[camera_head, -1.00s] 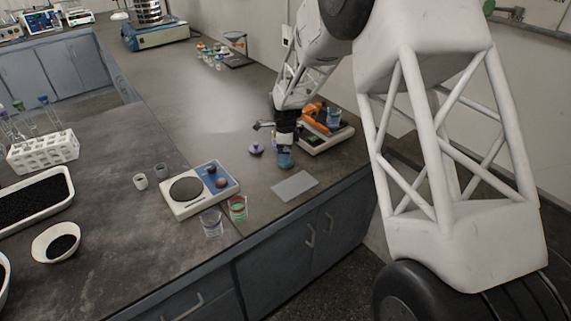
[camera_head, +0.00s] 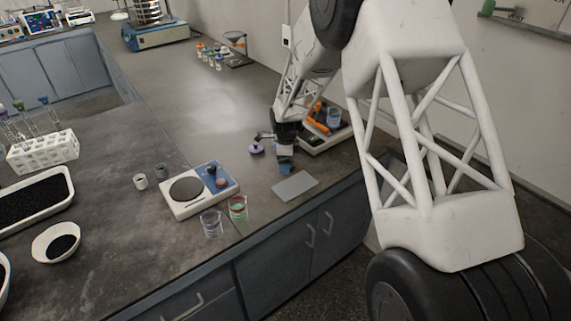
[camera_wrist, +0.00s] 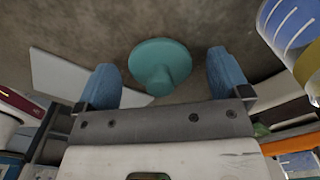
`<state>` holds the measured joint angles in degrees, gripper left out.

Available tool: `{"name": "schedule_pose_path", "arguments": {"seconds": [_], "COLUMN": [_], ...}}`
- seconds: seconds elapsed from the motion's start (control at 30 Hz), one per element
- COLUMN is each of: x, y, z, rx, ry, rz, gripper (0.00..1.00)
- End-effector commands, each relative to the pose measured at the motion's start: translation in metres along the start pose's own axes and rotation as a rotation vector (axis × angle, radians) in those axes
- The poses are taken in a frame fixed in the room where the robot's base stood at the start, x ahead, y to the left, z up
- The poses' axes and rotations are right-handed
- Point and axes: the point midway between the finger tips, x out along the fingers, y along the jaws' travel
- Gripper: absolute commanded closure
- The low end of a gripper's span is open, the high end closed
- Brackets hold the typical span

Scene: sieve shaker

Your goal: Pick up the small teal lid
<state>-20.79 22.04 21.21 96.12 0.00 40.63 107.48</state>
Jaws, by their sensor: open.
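The small teal lid (camera_wrist: 160,62) is a round disc with a knob on top, lying on the dark bench top in the wrist view. My gripper (camera_wrist: 165,85) is open, with a blue finger on each side of the lid's near part. The lid is between and slightly beyond the fingertips, with no clear contact. In the head view my gripper (camera_head: 285,168) is low over the bench, and the lid is hidden or too small to tell there.
A grey flat plate (camera_head: 295,186) lies just in front of my gripper. A purple lid (camera_head: 256,149) is to its left. An orange and white device (camera_head: 318,128) with a beaker (camera_head: 333,118) is close behind on the right. A balance (camera_head: 200,190) and a beaker with red and green contents (camera_head: 238,208) stand to the left.

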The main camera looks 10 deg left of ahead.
Motion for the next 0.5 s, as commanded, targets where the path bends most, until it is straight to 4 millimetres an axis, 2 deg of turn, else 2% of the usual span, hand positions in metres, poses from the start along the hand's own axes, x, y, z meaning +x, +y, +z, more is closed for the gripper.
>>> {"name": "schedule_pose_path", "arguments": {"seconds": [0.1,0.43,0.5], "x": [-0.0001,-0.0001,-0.0001], "y": [-0.0001,-0.0001,-0.0001], "z": [0.0000,0.0000,0.0000], "rx": [0.000,0.000,0.000], "ry": [0.000,0.000,0.000], "rz": [0.000,0.000,0.000], "gripper": [0.07,0.57,0.59]}}
